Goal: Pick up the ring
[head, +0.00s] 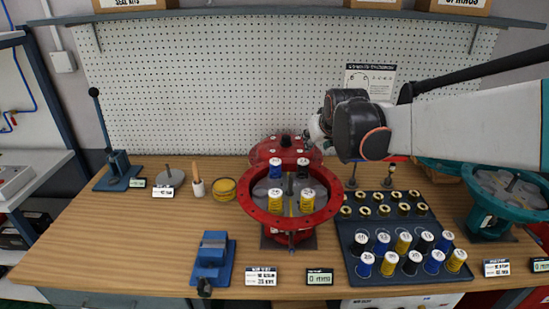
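No loose single ring stands out in the head view. Several small brass ring-topped pieces (383,210) sit in rows on the upper part of a dark tray (352,282). A red round housing (248,206) with a wide ring-shaped flange stands at the bench's middle, holding blue-and-white and yellow-and-white cylinders (307,201). My arm comes in from the right, above the tray. My gripper (318,134) is mostly hidden behind the dark wrist joint, near the upper right of the red housing. Its fingers and anything between them cannot be made out.
The tray's lower part holds several labelled cylinders (403,242). A teal housing (508,192) stands at right, a blue vise (212,259) at front left, and a blue lever press (117,171) at far left. A yellow tin (223,190) sits behind. The left front bench is clear.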

